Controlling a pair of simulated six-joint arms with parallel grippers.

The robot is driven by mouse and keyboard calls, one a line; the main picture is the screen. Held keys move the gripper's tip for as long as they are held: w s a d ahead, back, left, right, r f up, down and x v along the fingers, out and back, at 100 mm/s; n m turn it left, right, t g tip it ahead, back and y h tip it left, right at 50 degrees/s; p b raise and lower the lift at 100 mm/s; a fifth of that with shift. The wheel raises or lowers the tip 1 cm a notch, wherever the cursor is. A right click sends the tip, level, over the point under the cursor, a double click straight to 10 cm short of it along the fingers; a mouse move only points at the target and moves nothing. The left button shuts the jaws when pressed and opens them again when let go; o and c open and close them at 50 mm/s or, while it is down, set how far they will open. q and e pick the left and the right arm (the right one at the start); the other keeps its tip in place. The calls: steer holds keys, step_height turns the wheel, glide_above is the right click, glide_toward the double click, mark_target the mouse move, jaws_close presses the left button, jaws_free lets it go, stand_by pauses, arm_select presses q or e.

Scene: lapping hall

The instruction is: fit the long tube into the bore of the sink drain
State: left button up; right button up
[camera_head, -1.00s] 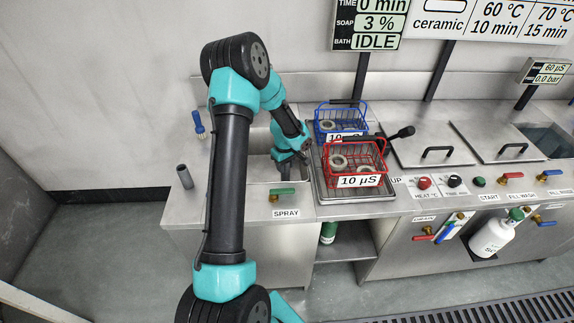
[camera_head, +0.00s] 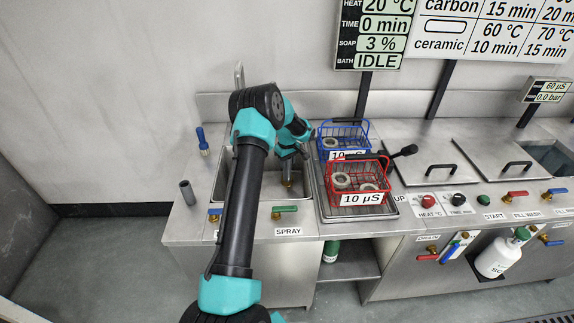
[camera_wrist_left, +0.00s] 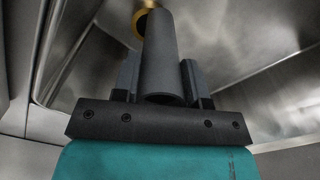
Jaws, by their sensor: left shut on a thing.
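My left gripper (camera_head: 289,170) reaches into the sink basin (camera_head: 300,215) near its back right. In the left wrist view it (camera_wrist_left: 159,78) is shut on a dark grey hollow tube, the long tube (camera_wrist_left: 159,55). The tube's open near end faces the camera. Its far end overlaps a brass ring of the sink drain (camera_wrist_left: 134,24), which is partly hidden behind it. Whether the tube touches the drain or sits in it, I cannot tell. In the head view the brass drain (camera_head: 288,184) shows just below the gripper. My right gripper is not in view.
Another grey tube (camera_head: 187,192) stands on the counter left of the sink, near a blue-handled brush (camera_head: 202,140). Red (camera_head: 375,173) and blue (camera_head: 345,125) wire baskets with rings stand right of the sink. Valve levers (camera_head: 284,209) line the front edge.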

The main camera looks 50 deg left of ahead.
arm_select(q)
steer(key=shift+w+a+f, duration=0.1)
steer(key=shift+w+a, duration=0.55)
steer(key=shift+a, duration=0.05)
steer(key=shift+w+a+f, duration=0.1)
steer(key=shift+f, duration=0.8)
steer(key=shift+w+a+f, duration=0.1)
steer(key=shift+f, duration=0.75)
steer(key=shift+f, duration=0.15)
steer(key=o, duration=1)
step_height(320, 180, up, 12)
steer(key=shift+r, duration=0.15)
